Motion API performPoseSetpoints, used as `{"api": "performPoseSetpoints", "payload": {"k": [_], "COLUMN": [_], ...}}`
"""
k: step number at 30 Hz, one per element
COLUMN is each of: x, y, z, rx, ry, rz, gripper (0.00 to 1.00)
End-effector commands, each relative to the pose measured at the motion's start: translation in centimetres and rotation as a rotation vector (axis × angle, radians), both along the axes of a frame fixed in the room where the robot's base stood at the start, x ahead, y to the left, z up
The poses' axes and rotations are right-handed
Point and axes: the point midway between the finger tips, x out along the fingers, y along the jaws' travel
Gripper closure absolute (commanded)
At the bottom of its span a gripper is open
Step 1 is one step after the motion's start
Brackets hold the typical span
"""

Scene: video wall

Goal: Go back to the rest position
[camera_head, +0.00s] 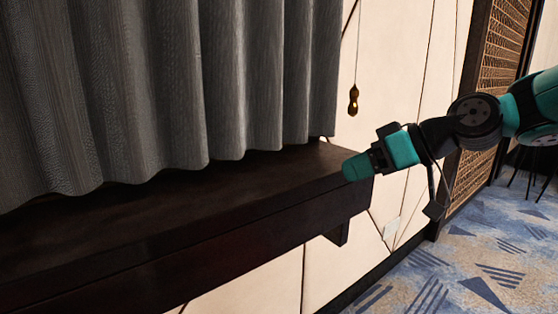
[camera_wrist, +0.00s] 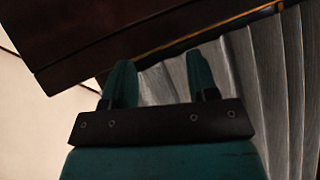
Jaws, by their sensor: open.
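My gripper (camera_head: 356,168) is teal and black and reaches in from the right in the head view. Its tip is at the right end of a dark wooden ledge (camera_head: 150,240), in front of it or over its edge; I cannot tell whether they touch. In the wrist view my gripper (camera_wrist: 160,80) shows two teal fingers apart, with nothing between them. Beyond the fingers are the dark wood (camera_wrist: 110,30) and a grey curtain (camera_wrist: 270,80).
A grey pleated curtain (camera_head: 150,80) hangs over the ledge. A small brass pull (camera_head: 353,100) hangs on a cord against the pale wall panels (camera_head: 400,60). A wooden lattice (camera_head: 490,60) stands at the right. Blue patterned carpet (camera_head: 480,265) lies open at the lower right.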

Motion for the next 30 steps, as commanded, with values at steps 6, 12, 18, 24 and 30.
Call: {"api": "performPoseSetpoints", "payload": {"k": [6,12,18,24,30], "x": [-13.6,-22.7,-24.5,-24.4,-24.4], "y": [2.9,1.1,0.0,0.1,0.1], "z": [-4.4,-7.6,-3.7,2.0,8.8], "rx": [-0.251,-0.440,-0.488,-0.487,-0.486], "ry": [0.323,0.516,0.564,0.562,0.562], "rz": [0.027,-0.010,-0.034,-0.033,-0.032], "gripper": [0.46,0.46,0.46,0.46,0.46]}}
